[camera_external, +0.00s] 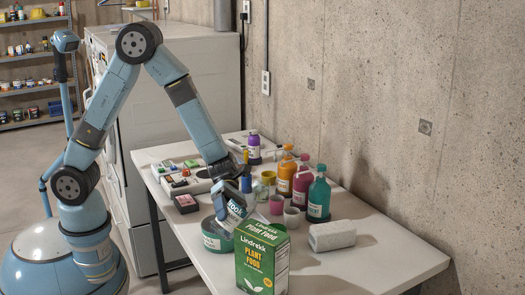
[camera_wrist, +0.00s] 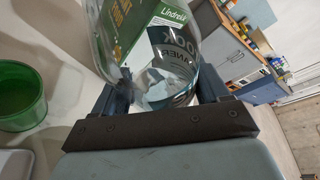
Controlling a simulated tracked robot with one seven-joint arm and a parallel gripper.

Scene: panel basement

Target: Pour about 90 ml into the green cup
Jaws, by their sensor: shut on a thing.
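My gripper (camera_external: 233,190) is shut on a clear bottle (camera_external: 236,212), which it holds tilted above the table, behind the plant food box. I cannot surely pick out this cup in the external view.
A green plant food box (camera_external: 262,258) stands at the table's front, near the bottle. A pink cup (camera_external: 277,204), white cup (camera_external: 292,220), yellow cup (camera_external: 268,177) and teal bottle (camera_external: 319,197) stand behind. The table's right end is clear.

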